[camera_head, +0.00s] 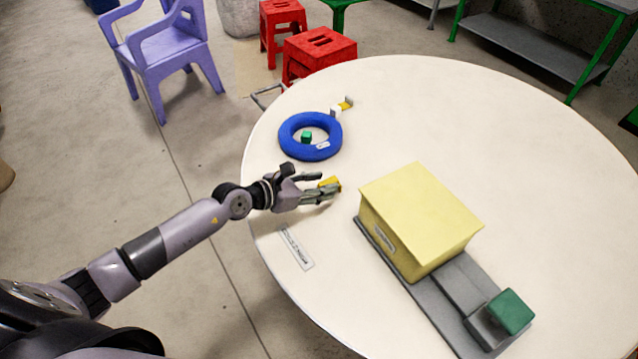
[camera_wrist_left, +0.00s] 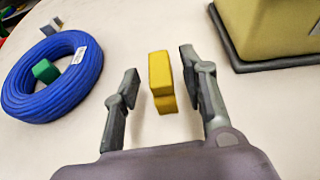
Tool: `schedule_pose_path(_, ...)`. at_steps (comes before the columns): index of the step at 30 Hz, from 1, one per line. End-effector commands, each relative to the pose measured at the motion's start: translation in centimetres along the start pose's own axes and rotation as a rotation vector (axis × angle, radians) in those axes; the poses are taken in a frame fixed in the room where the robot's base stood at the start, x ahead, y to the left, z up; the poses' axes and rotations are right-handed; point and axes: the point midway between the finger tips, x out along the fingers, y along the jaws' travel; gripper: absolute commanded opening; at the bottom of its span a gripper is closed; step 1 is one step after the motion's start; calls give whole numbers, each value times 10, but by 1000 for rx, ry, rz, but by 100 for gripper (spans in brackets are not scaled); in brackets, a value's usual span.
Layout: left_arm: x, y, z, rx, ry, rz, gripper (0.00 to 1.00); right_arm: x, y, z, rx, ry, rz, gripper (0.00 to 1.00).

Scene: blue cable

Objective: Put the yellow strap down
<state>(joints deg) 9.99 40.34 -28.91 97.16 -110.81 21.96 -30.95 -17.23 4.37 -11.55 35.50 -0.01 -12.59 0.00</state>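The yellow strap (camera_head: 330,184) shows as a small yellow block at the fingertips of my left gripper (camera_head: 326,183), over the left part of the round table (camera_head: 420,110). In the left wrist view the strap (camera_wrist_left: 161,80) stands between the two spread fingers of the gripper (camera_wrist_left: 158,64). A clear gap shows on its left and a narrow one on its right, so the gripper is open around it. The strap seems to rest on the tabletop, though its lower contact is hard to see. My right gripper is not in view.
A blue cable coil (camera_head: 310,136) lies behind the gripper, with a green block (camera_head: 306,137) inside its ring. A small white-and-yellow piece (camera_head: 341,106) is beyond it. A yellow box (camera_head: 420,215) on a grey base stands to the right. A label strip (camera_head: 297,247) lies nearer.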

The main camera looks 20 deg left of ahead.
Motion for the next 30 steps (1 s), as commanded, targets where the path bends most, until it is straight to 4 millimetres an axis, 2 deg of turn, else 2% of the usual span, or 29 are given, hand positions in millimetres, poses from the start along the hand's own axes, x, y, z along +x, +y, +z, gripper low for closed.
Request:
schedule_pose_path(8, -8, 1, 2, 0, 2, 1, 39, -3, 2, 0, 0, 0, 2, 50)
schedule_pose_path(21, -96, -1, 1, 3, 5, -1, 39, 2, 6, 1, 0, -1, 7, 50)
schedule_pose_path(25, -111, 0, 0, 1, 3, 1, 39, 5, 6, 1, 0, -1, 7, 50)
schedule_pose_path(30, -120, 0, 2, 1, 2, 0, 39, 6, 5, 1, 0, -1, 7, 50)
